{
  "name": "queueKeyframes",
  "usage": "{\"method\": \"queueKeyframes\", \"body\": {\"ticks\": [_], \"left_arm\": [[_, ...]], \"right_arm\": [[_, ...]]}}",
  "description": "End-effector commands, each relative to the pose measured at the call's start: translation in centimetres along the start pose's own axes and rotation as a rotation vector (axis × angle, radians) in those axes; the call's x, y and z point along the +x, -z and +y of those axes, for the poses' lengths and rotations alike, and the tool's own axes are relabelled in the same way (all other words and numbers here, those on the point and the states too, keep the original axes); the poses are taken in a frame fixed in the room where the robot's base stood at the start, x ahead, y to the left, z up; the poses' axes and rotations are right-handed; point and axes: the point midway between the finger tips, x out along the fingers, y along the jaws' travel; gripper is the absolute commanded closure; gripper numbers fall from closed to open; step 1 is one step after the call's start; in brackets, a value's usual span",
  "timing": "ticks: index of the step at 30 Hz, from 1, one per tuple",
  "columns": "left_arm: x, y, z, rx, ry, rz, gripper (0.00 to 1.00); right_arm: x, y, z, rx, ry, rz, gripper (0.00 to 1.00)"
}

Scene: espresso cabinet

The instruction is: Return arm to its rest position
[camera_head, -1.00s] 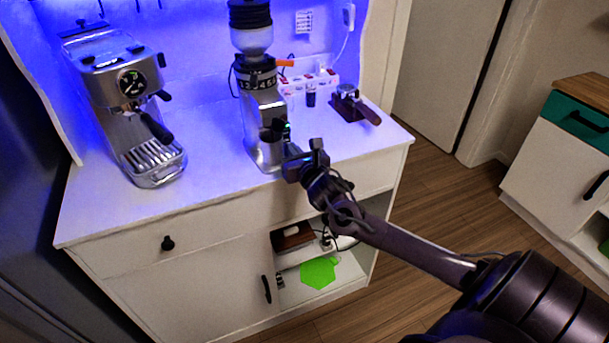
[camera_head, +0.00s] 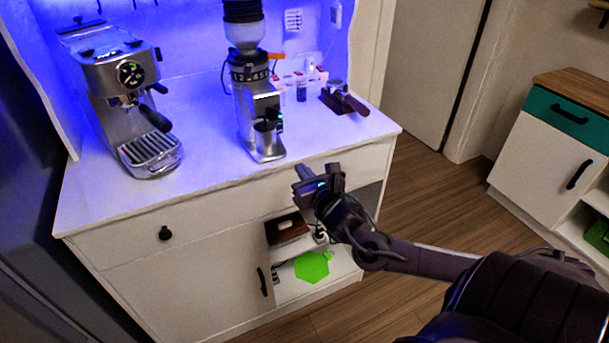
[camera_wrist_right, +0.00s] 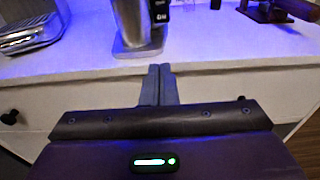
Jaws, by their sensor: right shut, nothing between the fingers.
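My right gripper (camera_head: 303,172) is shut and empty in front of the counter's front edge in the head view. Its closed fingers also show in the right wrist view (camera_wrist_right: 161,70), pointing toward the cabinet front just below the base of the grinder. The silver coffee grinder (camera_head: 245,95) stands upright on the counter, apart from the gripper, with a metal cup (camera_head: 265,138) at its front. My right arm reaches in from the lower right. My left gripper is not in view.
The espresso machine (camera_head: 120,95) stands left on the white counter (camera_head: 205,170). A tamping stand with a wooden-handled portafilter (camera_head: 345,101) is at the right. Below are an open shelf with a green hexagon (camera_head: 311,267) and a drawer knob (camera_head: 165,233). Floor (camera_head: 420,190) is free at right.

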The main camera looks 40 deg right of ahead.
Motion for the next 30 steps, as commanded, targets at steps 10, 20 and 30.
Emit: {"method": "queueKeyframes", "body": {"ticks": [10,20,30], "left_arm": [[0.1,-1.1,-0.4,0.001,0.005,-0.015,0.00],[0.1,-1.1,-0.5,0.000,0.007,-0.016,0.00],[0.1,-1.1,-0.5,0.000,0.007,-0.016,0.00]], "right_arm": [[-0.6,0.1,0.0,0.000,0.000,-0.001,1.00],[-0.6,0.1,0.0,0.001,0.000,0.000,1.00],[0.1,11.7,-4.9,0.378,0.146,0.163,1.00]]}}
